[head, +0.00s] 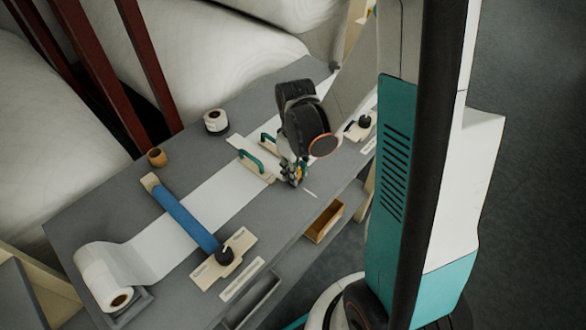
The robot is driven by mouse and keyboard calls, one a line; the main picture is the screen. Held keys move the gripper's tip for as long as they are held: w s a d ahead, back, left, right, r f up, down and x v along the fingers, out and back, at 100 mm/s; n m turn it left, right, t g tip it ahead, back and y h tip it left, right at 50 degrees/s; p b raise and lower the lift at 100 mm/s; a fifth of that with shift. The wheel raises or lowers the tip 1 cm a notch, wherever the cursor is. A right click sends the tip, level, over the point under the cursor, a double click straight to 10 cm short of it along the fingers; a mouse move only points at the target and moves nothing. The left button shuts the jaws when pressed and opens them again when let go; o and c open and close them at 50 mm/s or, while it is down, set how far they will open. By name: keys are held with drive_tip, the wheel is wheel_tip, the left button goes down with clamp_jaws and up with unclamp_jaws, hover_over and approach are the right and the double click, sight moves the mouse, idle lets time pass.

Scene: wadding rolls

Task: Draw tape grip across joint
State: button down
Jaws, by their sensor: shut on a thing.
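My gripper (294,177) points down at the near side of the grey bench, right of the teal-handled blocks. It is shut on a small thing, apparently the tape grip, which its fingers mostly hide. A white web (205,205) runs along the bench from a roll (104,277) at the lower left. Two pale blocks with teal handles, a nearer one (255,168) and a farther one (266,140), rest across the web just left of my gripper. The joint itself is not clear to see; the blocks and my arm cover that stretch.
A blue bar (186,214) with a black knob crosses the web. A wooden tray (323,222) sits below the front edge. Dark red posts and big white rolls lie behind.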

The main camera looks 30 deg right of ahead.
drive_tip(key=c, duration=1.4)
unclamp_jaws()
drive_tip(key=shift+s+d, duration=0.1)
drive_tip(key=shift+s, duration=0.2)
drive_tip(key=shift+o, duration=0.2)
drive_tip(key=shift+w, duration=0.1)
drive_tip(key=shift+r, duration=0.5)
wheel_tip(320, 180, up, 11)
